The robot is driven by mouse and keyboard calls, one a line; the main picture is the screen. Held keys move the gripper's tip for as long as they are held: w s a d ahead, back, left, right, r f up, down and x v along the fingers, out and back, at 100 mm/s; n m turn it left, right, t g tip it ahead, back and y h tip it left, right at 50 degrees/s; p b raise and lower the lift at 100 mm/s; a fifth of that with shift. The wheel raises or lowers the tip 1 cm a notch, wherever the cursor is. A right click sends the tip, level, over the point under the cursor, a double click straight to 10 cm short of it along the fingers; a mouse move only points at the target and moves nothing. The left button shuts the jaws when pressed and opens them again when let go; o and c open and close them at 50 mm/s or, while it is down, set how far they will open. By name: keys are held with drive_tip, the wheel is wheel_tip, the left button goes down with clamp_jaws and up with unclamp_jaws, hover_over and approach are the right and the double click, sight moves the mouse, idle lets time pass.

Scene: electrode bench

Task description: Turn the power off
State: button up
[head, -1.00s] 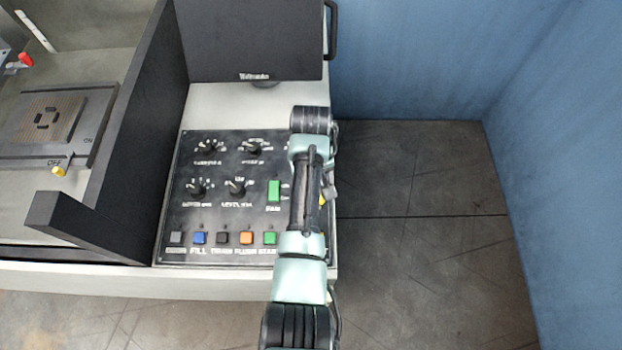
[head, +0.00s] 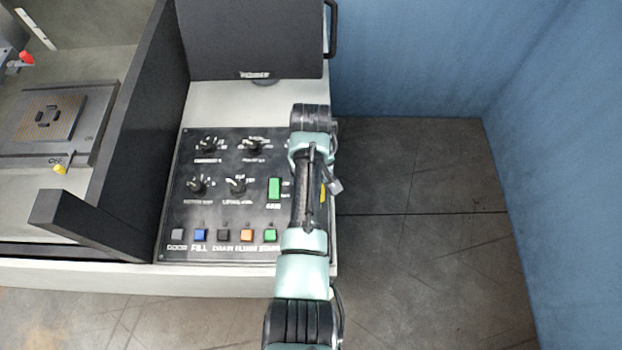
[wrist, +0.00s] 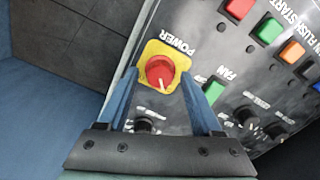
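The power switch is a round red knob (wrist: 160,71) with a white mark, on a yellow plate (wrist: 151,49) labelled POWER in the wrist view. My gripper (wrist: 160,76) is open, with one blue finger on each side of the knob. Yellow shows between each finger and the knob, so they look apart; how deep the fingertips reach is unclear. In the head view my arm covers the knob, and only a yellow sliver of the plate (head: 323,194) shows beside it.
The control panel (head: 225,218) holds several dials, a green FAN switch (head: 274,189) and a row of coloured buttons. The FAN switch also shows in the wrist view (wrist: 213,91), close to one finger. A dark monitor (head: 250,40) stands behind. Open floor (head: 420,180) lies right.

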idle(0.3)
wheel_tip(320, 180, up, 13)
idle(0.5)
idle(0.4)
